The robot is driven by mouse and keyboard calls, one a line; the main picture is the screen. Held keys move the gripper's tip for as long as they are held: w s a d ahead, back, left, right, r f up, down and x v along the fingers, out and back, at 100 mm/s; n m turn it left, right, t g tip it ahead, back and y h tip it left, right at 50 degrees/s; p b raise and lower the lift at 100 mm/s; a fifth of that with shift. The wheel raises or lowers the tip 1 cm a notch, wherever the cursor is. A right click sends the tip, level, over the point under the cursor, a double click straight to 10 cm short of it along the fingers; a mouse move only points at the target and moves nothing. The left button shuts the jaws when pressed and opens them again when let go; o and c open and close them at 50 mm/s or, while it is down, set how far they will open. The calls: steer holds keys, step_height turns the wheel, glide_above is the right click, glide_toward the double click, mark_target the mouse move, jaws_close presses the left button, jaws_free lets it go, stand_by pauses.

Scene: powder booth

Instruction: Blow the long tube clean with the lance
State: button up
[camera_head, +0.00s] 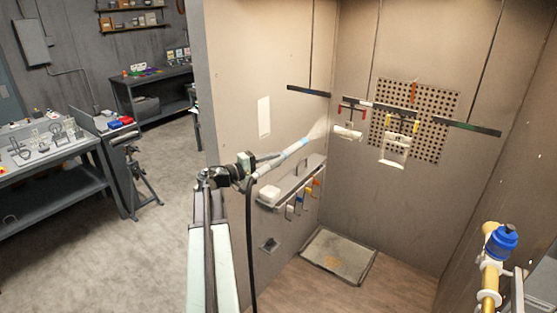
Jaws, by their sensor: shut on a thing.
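My gripper (245,170) is at the end of my arm, left of centre, shut on the lance. The lance (276,157) is a thin pale rod with a blue band, pointing right and slightly up into the booth. A pale, widening shape shows at its far end; I cannot tell if it is an air jet. Two white pieces hang to the right, apart from the gripper: a smaller one (347,132) under red hooks and a larger one (395,151) under yellow hooks. I cannot tell which is the long tube. The gripper's fingers are too small to make out.
A wall shelf (294,184) with hooks lies below the lance. A perforated panel (437,122) is on the back wall, a floor mat (338,256) below. A yellow post with a blue cap (502,240) stands right. A workbench (50,160) is left.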

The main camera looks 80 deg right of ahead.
mark_target(287, 151)
steer(key=s+d, duration=0.1)
steer(key=d, duration=0.1)
steer(key=s+d, duration=0.1)
steer(key=d, duration=0.2)
steer(key=s+d, duration=0.2)
steer(key=shift+s+d, duration=0.1)
steer(key=shift+d, duration=0.2)
steer(key=shift+a, duration=0.1)
steer(key=s+a, duration=0.7)
steer(key=s, duration=0.5)
steer(key=shift+s, duration=0.4)
stand_by(0.6)
steer(key=shift+f, duration=0.1)
steer(key=shift+f+b, duration=2.1)
steer(key=shift+b, duration=0.1)
steer(key=shift+w+d, duration=0.1)
steer(key=w+d, duration=0.7)
steer(key=w, duration=0.5)
steer(key=shift+w, duration=0.3)
